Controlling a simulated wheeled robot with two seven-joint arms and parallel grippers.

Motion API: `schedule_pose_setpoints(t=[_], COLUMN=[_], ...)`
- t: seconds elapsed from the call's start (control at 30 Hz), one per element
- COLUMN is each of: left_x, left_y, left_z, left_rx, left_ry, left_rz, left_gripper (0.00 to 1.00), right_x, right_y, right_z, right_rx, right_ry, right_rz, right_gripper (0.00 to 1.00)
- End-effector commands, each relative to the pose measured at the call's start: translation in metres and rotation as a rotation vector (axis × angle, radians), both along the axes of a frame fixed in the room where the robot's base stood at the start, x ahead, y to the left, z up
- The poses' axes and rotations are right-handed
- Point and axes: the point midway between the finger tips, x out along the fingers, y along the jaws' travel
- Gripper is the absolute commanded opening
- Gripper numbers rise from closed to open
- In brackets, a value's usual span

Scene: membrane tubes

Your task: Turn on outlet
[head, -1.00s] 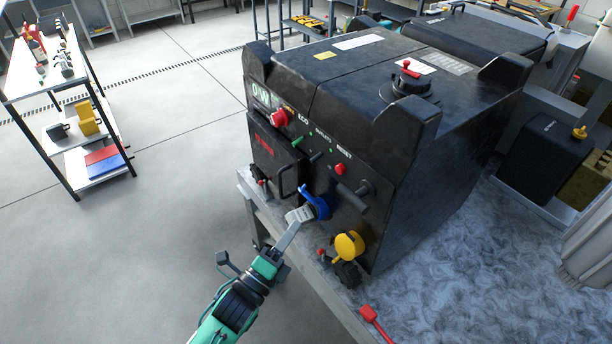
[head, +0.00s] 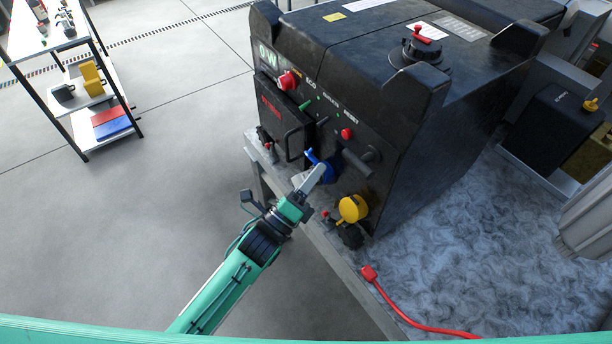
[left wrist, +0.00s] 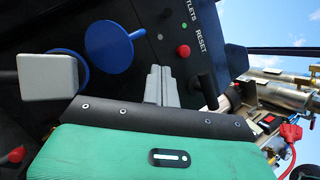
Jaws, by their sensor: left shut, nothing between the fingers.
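The black power unit (head: 300,55) has a front panel with an OUTLETS label (head: 330,102); lettering ending in "TLETS" (left wrist: 190,10) shows in the left wrist view. A small green light (left wrist: 210,27) and a red button (left wrist: 183,51) sit by the labels. A green switch (head: 304,106) and a small dark switch (head: 322,122) stick out. A blue round flap (left wrist: 108,47) stands open beside a light grey block (left wrist: 47,77) at the blue socket. My left gripper (head: 318,169) is shut and empty in front of the blue socket; its fingers (left wrist: 160,70) point at the panel.
A dark handle (head: 362,160) and a yellow flap (head: 352,208) stick out right of my left gripper. A red cable (head: 410,318) lies on the mottled grey bench (head: 480,240). A shelf (head: 88,120) stands at the left; the floor between is clear.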

Motion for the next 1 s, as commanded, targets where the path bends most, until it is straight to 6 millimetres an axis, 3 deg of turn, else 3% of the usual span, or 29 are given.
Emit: schedule_pose_setpoints(t=[0.03,0.23,0.5,1.0], left_x=[0.009,0.038,0.054,0.058], left_y=[-0.008,-0.033,-0.009,-0.005], left_z=[0.012,0.029,0.042,0.043], left_rx=[-0.003,-0.002,0.001,0.0], left_ry=[-0.001,-0.001,0.0,0.002], left_rz=[-0.001,-0.001,-0.001,-0.001], left_gripper=[0.0,0.0,0.0,0.0], right_x=[0.0,0.0,0.0,0.0], right_y=[-0.001,-0.003,-0.005,0.001], right_z=[0.01,0.027,0.043,0.045], right_rx=[-0.001,-0.003,-0.005,0.001], right_ry=[0.0,0.0,0.0,0.0], right_rz=[0.0,0.001,0.002,0.0], right_gripper=[0.36,0.36,0.36,0.36])
